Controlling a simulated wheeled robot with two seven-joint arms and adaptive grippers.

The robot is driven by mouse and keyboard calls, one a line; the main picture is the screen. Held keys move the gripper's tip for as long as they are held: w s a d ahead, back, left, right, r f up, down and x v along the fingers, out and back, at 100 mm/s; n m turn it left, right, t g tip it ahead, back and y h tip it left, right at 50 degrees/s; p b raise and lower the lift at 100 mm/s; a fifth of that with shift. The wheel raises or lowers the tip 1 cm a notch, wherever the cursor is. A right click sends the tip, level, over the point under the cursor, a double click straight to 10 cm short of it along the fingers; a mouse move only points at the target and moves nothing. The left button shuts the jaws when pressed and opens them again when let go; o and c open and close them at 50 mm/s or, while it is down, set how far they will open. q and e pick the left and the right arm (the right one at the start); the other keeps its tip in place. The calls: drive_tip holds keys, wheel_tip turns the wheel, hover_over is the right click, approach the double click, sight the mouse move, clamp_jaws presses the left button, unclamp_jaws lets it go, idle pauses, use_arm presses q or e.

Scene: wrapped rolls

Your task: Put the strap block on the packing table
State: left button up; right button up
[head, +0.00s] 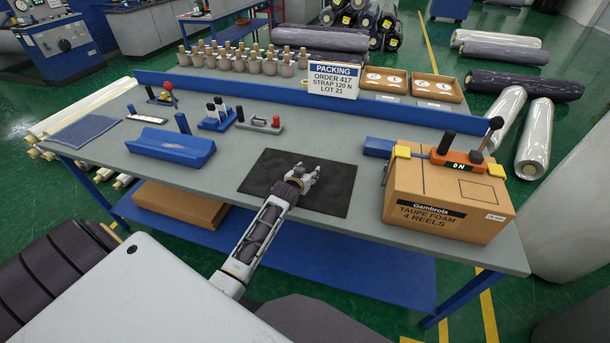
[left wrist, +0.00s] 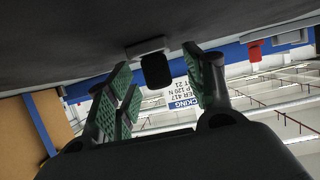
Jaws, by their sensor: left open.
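The packing table (head: 340,228) has a grey top with a dark mat (head: 268,172) in its middle. My left gripper (head: 303,176) is low over this mat, open. In the left wrist view, a small block with a pale grey base and black top (left wrist: 156,69), which looks like the strap block, is on the mat between the open green-padded fingers (left wrist: 158,80). The fingers appear apart from it. In the head view the gripper mostly hides it. My right gripper is not in view.
A cardboard carton (head: 445,211) with an orange tool (head: 455,158) on top stands right of the mat. A packing sign (head: 333,80) stands behind. Table between mat and carton is clear.

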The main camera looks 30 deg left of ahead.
use_arm(q)
drive_tip(key=shift+r, duration=0.15)
drive_tip(key=shift+v, duration=6)
